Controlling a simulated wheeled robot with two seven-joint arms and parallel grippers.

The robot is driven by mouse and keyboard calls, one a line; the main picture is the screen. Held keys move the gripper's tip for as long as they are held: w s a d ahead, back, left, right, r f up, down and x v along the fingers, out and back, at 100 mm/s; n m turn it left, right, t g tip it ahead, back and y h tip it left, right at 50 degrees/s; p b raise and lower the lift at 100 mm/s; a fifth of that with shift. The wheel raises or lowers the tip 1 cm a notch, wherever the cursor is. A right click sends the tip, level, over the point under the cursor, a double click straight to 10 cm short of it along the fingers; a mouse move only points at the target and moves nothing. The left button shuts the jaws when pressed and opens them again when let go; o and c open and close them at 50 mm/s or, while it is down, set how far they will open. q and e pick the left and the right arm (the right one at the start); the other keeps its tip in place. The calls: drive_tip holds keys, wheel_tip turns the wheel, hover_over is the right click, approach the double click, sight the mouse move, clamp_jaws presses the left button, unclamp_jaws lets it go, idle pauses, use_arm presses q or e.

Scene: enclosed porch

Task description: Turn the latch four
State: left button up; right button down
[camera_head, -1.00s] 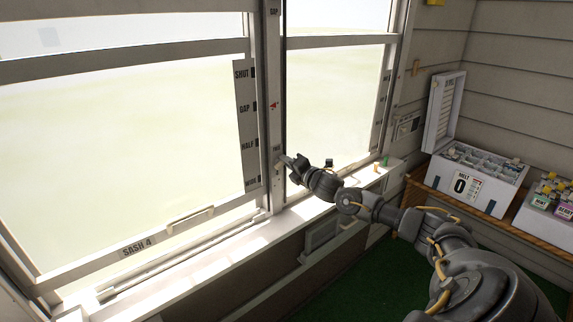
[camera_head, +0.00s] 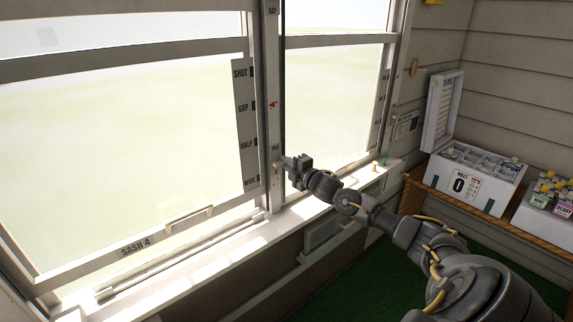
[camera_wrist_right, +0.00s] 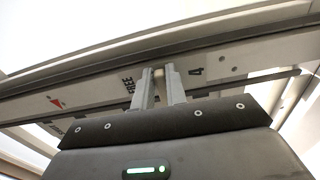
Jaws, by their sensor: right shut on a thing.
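The window marked SASH 4 (camera_head: 140,249) fills the left of the head view. Beside it stands a pale post (camera_head: 272,130) with a small red mark and a scale plate (camera_head: 244,125) reading SHUT, GAP, HALF and a lower mark. My right gripper (camera_head: 284,162) is at the lower part of this post. In the right wrist view, the right gripper (camera_wrist_right: 160,88) is shut on the small latch (camera_wrist_right: 159,82), between lettering that seems to read FREE and a 4. The fingers hide most of the latch. My left gripper is not in view.
A window sill (camera_head: 210,252) runs below the sash, with small yellow and green pegs (camera_head: 376,166) at its right end. A wooden bench (camera_head: 420,179) at the right holds an open white box (camera_head: 492,198) marked 0 and a crate of bottles (camera_head: 545,224).

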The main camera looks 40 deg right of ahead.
drive_tip(key=c, duration=1.4)
unclamp_jaws()
drive_tip(key=shift+c, duration=0.2)
drive_tip(key=s+b, duration=0.3)
drive_tip(key=s, duration=0.7)
drive_tip(key=shift+s, duration=0.4)
drive_tip(key=shift+a, duration=0.1)
